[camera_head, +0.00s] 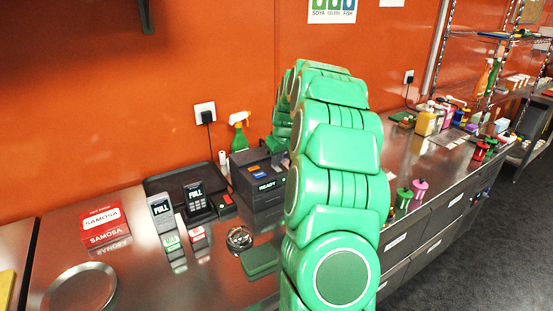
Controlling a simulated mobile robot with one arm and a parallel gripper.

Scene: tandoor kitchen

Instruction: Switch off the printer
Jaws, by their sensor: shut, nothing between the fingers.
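The printer (262,198) is a dark box on the steel counter, against the orange wall. Its front display (267,185) is lit and reads READY. Blue and orange marks show on its upper face. My green arm rises in front of the counter and bends over toward the printer, covering its right side. The far end of my arm is at the printer's back right, and my gripper is hidden behind my own arm links. I see no switch on the part of the printer that shows.
A wall socket (205,113) holds a black plug. A green pad (260,261) lies in front.

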